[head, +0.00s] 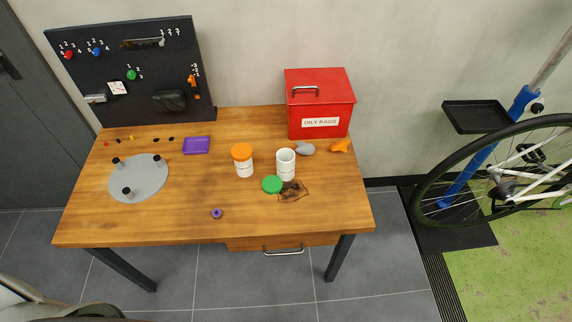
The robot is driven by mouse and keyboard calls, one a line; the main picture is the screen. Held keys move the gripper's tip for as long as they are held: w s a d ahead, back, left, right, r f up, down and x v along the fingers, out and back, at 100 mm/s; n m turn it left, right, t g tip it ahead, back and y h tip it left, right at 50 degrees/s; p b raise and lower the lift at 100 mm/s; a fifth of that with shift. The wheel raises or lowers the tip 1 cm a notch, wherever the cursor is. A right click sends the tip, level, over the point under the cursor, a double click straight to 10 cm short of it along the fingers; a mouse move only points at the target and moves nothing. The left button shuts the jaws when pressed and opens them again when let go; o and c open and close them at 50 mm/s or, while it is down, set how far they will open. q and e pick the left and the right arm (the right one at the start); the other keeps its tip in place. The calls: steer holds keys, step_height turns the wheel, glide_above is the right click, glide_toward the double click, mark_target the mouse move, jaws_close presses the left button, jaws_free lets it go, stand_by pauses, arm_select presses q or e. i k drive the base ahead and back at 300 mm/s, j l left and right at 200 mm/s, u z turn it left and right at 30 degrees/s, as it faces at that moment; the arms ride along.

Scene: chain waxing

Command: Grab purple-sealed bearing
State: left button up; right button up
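The purple-sealed bearing (217,213) is a small purple ring with a dark centre. It lies flat on the wooden workbench (190,225), near the front edge and left of the drawer handle. Nothing touches it and the wood around it is bare. Neither of my grippers shows in the head view.
Behind the bearing stand an orange-lidded jar (243,166) and a white jar (286,170), with a green lid (272,184) and a brown rag (294,192). A purple tray (197,145), grey disc (140,182) and red bin (319,104) also sit on the bench.

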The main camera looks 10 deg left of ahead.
mark_target(216, 213)
steer(key=u, duration=1.1)
steer(key=i+j+z, duration=0.2)
steer(key=j, duration=0.25)
steer(key=i+j+z, duration=0.2)
steer(key=j, duration=0.3)
steer(key=j+z, duration=0.25)
steer(key=j, duration=0.25)
